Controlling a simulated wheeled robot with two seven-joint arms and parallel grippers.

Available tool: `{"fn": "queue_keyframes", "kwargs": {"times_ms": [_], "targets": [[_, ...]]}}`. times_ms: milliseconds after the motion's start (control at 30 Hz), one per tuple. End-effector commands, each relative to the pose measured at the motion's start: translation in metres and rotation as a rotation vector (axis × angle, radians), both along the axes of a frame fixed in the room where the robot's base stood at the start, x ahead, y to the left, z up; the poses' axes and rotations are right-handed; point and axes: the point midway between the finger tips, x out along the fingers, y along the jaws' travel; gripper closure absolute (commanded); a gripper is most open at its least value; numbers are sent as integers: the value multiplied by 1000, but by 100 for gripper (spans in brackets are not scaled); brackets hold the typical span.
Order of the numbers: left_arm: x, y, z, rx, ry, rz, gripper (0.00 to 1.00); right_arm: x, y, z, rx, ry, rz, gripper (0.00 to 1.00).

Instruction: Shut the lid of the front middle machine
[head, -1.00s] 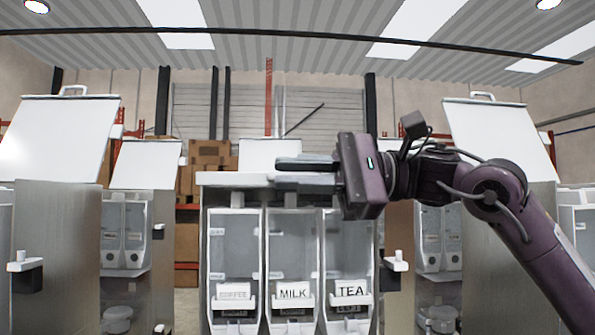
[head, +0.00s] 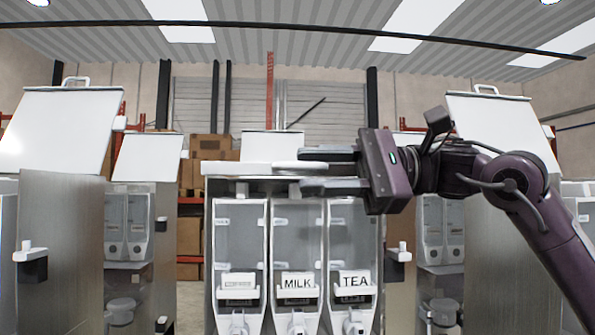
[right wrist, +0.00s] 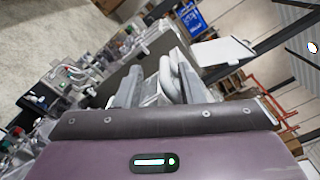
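The front middle machine (head: 240,225) stands straight ahead, with three clear dispensers inside; the readable labels say MILK and TEA. Its white lid (head: 235,168) lies flat across the top. A pale rounded piece, seemingly the lid's handle (head: 292,167), sticks out at the front edge. My right gripper (head: 303,170) is open at this edge, one finger above the lid's level and one below. In the head view its fingertips are level with the handle; I cannot tell if they touch. The fingers also show apart in the right wrist view (right wrist: 155,82). My left gripper is out of view.
Machines with raised white lids stand at left (head: 58,130) and right (head: 500,130). Others stand behind, including one with a raised lid (head: 272,145) beyond the middle machine. Cardboard boxes (head: 210,148) sit on a rack at the back.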

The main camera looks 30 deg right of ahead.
Motion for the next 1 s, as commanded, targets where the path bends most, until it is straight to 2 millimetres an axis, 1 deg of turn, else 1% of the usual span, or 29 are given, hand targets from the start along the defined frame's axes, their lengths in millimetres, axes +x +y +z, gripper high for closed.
{"fn": "queue_keyframes", "kwargs": {"times_ms": [33, 100, 200, 300, 400, 1000], "targets": [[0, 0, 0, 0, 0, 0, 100, -4, -11, 0, 6, 4, -6, 67], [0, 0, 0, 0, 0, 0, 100, -10, -22, 0, 6, 3, -5, 67], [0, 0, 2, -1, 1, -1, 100, -15, -33, 1, 4, 3, -5, 67], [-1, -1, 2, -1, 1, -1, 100, -19, -39, 0, 3, 3, -3, 67], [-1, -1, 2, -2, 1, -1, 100, -21, -41, 0, 2, 1, -2, 67], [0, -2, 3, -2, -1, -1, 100, -21, -40, 1, 0, -1, -1, 67]]}}
